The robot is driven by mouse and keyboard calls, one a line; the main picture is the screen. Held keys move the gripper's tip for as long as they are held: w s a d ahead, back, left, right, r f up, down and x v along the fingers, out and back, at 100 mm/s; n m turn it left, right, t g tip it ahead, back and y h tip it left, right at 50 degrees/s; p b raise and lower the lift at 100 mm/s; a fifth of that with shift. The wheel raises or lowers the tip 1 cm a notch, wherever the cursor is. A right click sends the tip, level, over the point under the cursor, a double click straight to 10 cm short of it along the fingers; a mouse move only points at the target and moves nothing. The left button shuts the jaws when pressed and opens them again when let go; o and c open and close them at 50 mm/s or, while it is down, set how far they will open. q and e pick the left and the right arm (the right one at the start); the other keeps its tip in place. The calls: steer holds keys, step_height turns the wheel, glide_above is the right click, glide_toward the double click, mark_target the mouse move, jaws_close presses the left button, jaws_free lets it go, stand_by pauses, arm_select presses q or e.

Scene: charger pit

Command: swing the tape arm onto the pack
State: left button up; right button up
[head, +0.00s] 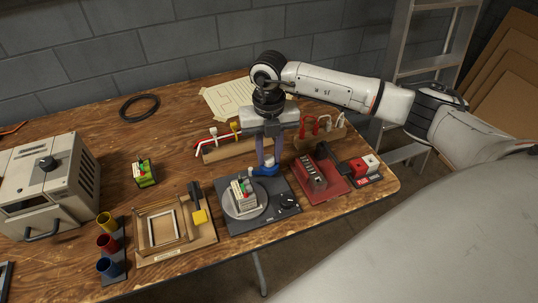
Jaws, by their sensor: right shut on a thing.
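A dark turntable deck (268,215) sits near the front edge of the wooden table, with a round grey platter (230,207) on it. A small pale pack (243,195) with red and green bits on top stands on the platter. A blue part (265,170), which looks like the tape arm's head, is at the deck's back right, beside the platter and apart from the pack. My right gripper (268,164) points down from above and is shut on this blue part; its fingers partly hide it. My left gripper is not in view.
A wooden frame jig (180,252) is left of the deck, and a red tray (330,185) is to its right. A rack with colored leads (222,153) stands behind. Colored cups (107,243), a green pack (145,173) and a beige machine (50,190) are farther left.

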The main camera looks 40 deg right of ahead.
mark_target(269, 158)
steer(key=n+b, duration=0.2)
steer(key=n, duration=0.3)
steer(key=shift+n, duration=1.1)
steer(key=shift+b, duration=0.3)
steer(key=o, duration=1)
steer(key=shift+o, duration=0.2)
step_height(269, 158, up, 10)
steer(key=shift+r, duration=0.2)
